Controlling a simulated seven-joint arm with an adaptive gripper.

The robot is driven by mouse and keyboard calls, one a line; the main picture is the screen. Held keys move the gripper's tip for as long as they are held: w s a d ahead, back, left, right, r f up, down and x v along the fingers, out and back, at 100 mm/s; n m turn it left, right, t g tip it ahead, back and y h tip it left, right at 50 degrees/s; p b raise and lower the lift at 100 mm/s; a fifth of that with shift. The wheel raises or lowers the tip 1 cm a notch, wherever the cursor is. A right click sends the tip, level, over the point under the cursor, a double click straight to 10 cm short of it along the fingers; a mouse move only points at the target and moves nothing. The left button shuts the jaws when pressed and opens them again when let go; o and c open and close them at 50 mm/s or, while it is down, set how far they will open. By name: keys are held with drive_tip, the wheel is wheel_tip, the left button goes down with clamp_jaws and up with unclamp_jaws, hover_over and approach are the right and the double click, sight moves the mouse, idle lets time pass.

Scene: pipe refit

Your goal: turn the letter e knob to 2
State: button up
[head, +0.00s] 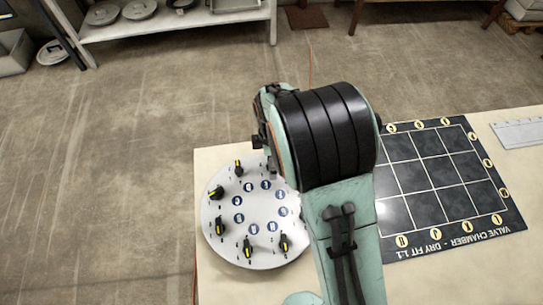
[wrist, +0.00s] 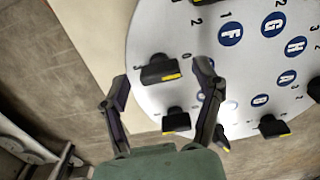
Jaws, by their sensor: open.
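A round white dial plate (head: 212,215) lies on the table and carries several black knobs with yellow marks, blue letter badges and small numerals. In the wrist view, my gripper (wrist: 163,80) is open over the plate's edge. One black knob with a yellow mark (wrist: 160,70) lies between its fingertips, with gaps on both sides. A second knob (wrist: 176,121) lies between the fingers, nearer the palm. An F badge (wrist: 230,33) is right of the gripper. I cannot read an E badge, so I cannot tell which knob is E's. In the head view my arm hides the plate's right part and the gripper.
More knobs stand close by, such as one at the lower right in the wrist view (wrist: 273,127). A dark grid board (head: 440,190) lies on the table's right, with a ruler (head: 518,133) beyond. A shelf (head: 175,22) stands at the back.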

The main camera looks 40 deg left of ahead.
drive_tip(key=shift+f, duration=0.1)
drive_tip(key=c, duration=1.1)
drive_tip(key=shift+c, duration=0.2)
drive_tip(key=shift+m, duration=0.4)
drive_tip(key=m, duration=0.5)
drive_tip(key=shift+m, duration=0.3)
drive_tip(key=m, duration=1.1)
drive_tip(key=shift+m, duration=0.4)
drive_tip(key=m, duration=0.5)
drive_tip(key=shift+m, duration=0.4)
